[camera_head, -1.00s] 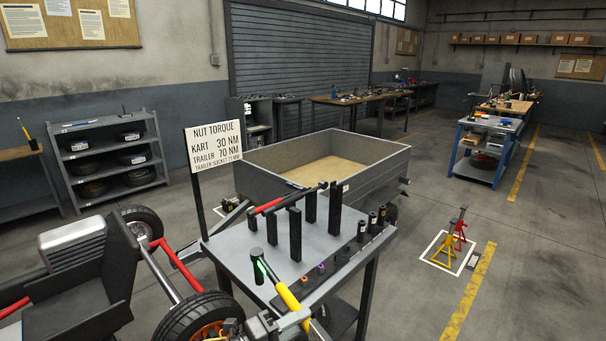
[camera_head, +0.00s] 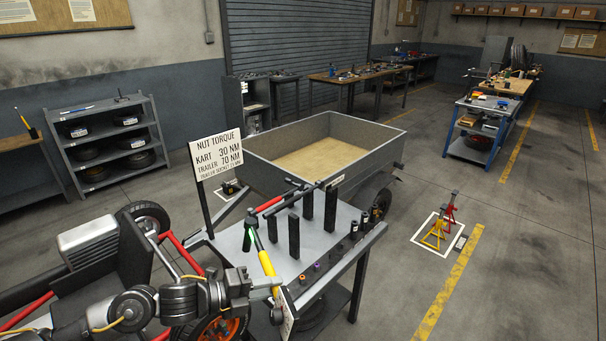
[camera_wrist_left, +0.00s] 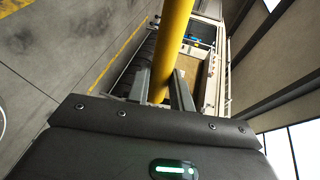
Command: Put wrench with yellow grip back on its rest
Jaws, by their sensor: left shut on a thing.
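The wrench with the yellow grip (camera_head: 266,262) is in my left gripper (camera_head: 275,287), over the near left part of the grey cart top. It is tilted, with its dark and green end up and away. In the left wrist view the yellow grip (camera_wrist_left: 174,40) passes between the two fingers of my left gripper (camera_wrist_left: 162,90), which are shut on it. Black upright posts (camera_head: 307,204) stand on the cart top (camera_head: 318,243). A wrench with a red grip (camera_head: 268,204) lies across the back. I cannot tell which posts are the yellow wrench's rest. My right gripper is out of view.
The nut torque sign (camera_head: 217,157) stands at the cart's left corner. Dark sockets (camera_head: 365,217) stand along its right side, with small coloured pieces nearer me. A grey trailer (camera_head: 354,155) is behind. The kart (camera_head: 93,250) is at the left. Floor on the right is mostly clear.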

